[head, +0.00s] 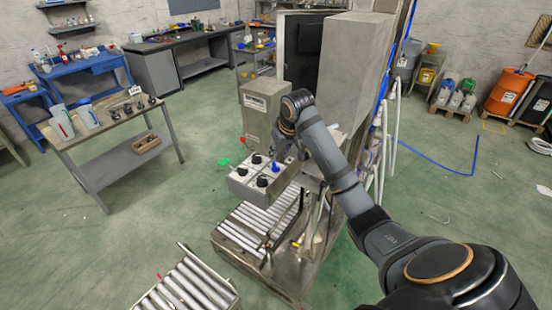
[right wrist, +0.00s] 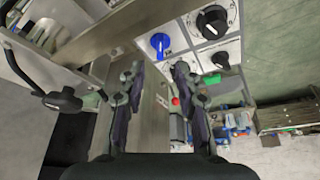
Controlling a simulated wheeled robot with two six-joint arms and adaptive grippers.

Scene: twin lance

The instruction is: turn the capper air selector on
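A pale control panel (head: 250,186) carries several black knobs and one blue knob (head: 275,168). Labels are too small to read, so I cannot tell which knob is the capper air selector. In the right wrist view the blue knob (right wrist: 160,43) has a white pointer mark and lies just beyond the fingertips, beside a large black knob (right wrist: 212,22). A smaller black knob (right wrist: 220,61) is to the right, and another (right wrist: 181,67) is partly covered by a finger. My right gripper (right wrist: 158,70) is open and empty, its fingers apart near the panel. My left gripper is not in view.
A grey box (head: 262,105) stands behind the panel, with a tall cabinet (head: 350,70) behind my right arm. Roller conveyors (head: 250,228) run below. A black lever handle (right wrist: 62,100) is left of the fingers. A workbench (head: 110,125) stands left; open floor lies between.

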